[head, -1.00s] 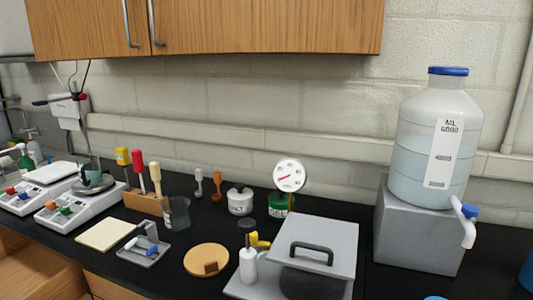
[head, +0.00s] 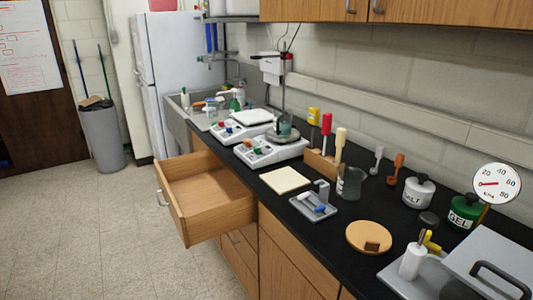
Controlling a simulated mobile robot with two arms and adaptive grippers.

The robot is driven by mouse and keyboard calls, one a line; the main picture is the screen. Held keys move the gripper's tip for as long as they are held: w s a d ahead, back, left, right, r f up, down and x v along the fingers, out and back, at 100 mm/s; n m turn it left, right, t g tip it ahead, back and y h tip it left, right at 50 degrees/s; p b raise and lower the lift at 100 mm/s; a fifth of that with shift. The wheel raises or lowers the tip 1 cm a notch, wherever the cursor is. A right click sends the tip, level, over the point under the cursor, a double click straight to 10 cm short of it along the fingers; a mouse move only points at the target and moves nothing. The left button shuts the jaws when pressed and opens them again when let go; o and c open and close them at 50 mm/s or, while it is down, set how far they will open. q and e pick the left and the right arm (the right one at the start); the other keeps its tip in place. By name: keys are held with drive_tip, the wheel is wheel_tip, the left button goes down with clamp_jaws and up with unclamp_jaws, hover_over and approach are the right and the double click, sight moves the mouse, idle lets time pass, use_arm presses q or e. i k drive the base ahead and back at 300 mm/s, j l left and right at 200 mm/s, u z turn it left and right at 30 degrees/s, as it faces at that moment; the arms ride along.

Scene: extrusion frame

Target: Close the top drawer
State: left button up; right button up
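The top drawer (head: 205,228) is pulled well out from the wooden cabinet under the black counter, in the middle left of the head view. It is light wood with a metal handle (head: 160,203) on its front, and its visible inside looks empty. The closed lower drawers (head: 238,262) show beneath it. Neither of my grippers is in view.
The black counter (head: 300,235) holds scales, a wooden rack with coloured handles, a beaker, a tray and jars. A sink (head: 180,120) and white fridge (head: 180,65) stand beyond. A grey bin (head: 103,140) stands far left. The floor (head: 80,235) before the drawer is clear.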

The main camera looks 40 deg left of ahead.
sight(205, 201)
drive_tip(key=u, duration=2)
